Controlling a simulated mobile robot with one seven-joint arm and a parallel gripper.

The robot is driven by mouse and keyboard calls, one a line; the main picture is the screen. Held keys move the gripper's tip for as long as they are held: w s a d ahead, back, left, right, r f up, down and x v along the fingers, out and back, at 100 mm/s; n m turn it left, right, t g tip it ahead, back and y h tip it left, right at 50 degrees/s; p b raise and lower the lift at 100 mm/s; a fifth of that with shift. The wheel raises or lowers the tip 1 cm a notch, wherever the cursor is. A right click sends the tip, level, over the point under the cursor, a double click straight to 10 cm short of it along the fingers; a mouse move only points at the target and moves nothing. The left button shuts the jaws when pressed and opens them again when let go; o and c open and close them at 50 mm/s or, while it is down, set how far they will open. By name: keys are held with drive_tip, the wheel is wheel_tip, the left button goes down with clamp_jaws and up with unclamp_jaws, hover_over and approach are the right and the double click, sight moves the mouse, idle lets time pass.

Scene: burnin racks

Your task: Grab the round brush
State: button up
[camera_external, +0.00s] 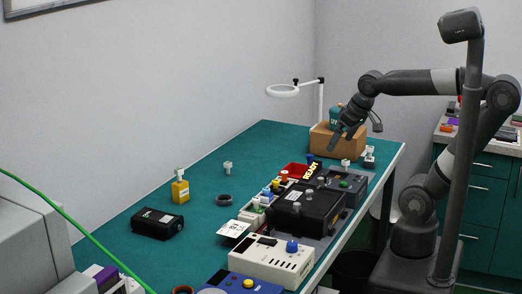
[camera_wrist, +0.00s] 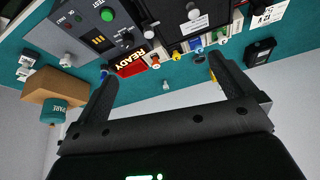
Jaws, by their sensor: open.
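My gripper (camera_external: 341,138) is raised over the far end of the green bench, beside the cardboard box (camera_external: 345,146). In the wrist view my gripper (camera_wrist: 162,72) has its two dark fingers spread wide, with nothing between them. I cannot clearly make out a round brush in either view. A low dark round thing (camera_external: 224,200) lies on the open bench left of the devices; it is too small to tell what it is. A small pale upright piece (camera_external: 228,167) stands farther back; it seems to show between the fingers in the wrist view (camera_wrist: 166,85).
A teal container (camera_wrist: 54,112) is at the cardboard box. A red READY sign (camera_external: 302,171), a black device (camera_external: 304,208) and a white device (camera_external: 272,259) crowd the right edge. A yellow bottle (camera_external: 180,191) and black box (camera_external: 157,223) stand left. A ring lamp (camera_external: 283,91) rises behind.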

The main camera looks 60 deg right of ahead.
drive_tip(key=s, duration=0.1)
drive_tip(key=s+a+f+n, duration=0.1)
drive_tip(key=s+n, duration=0.1)
drive_tip(key=shift+s+a+f+t+y, duration=0.1)
drive_tip(key=shift+a+f+t+y, duration=0.2)
drive_tip(key=shift+f, duration=0.1)
drive_tip(key=c, duration=1)
drive_tip(key=shift+o, duration=0.2)
